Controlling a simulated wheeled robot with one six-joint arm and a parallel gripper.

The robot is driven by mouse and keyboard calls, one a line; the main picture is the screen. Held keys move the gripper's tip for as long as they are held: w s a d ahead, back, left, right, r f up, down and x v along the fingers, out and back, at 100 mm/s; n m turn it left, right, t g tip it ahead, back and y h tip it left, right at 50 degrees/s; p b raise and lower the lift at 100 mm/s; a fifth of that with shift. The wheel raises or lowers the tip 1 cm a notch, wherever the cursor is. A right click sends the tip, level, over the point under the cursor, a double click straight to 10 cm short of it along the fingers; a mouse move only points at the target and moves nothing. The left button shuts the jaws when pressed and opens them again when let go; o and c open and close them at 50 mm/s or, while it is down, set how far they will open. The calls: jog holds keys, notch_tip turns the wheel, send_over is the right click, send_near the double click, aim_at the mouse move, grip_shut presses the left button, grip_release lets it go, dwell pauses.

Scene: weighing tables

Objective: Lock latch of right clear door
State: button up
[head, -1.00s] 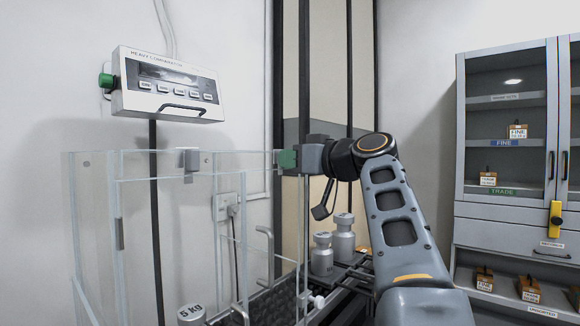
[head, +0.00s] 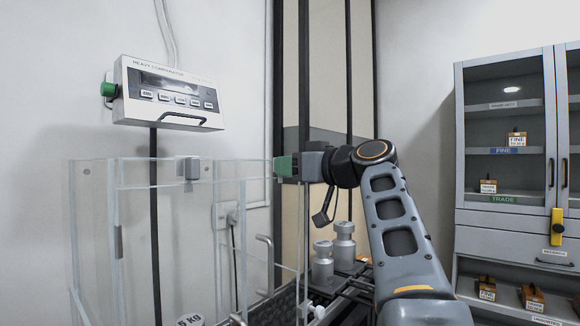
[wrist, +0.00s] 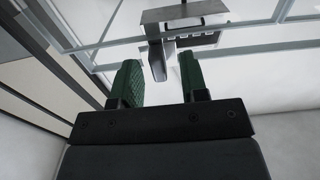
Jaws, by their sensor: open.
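The clear enclosure (head: 150,215) stands left of centre in the head view, with thin see-through panels. A grey latch block (head: 188,172) sits on its upper edge. My gripper (head: 283,166), with green fingertips, is at the enclosure's upper right corner, to the right of this block. In the wrist view my gripper (wrist: 158,78) is open, with nothing held between its fingers. A grey block (wrist: 156,60), which looks like the latch, shows beyond the gap between them. Contact with it cannot be seen. The clear panels make it hard to tell which door is which.
Metal weights (head: 322,262) stand low beside my arm, and a 5 kg weight (head: 190,320) is at the bottom edge. A grey cabinet (head: 500,222) stands at the right.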

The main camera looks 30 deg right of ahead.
jog(key=v, duration=1.3)
jog(key=shift+s+d, duration=0.2)
jog(key=shift+s, duration=0.2)
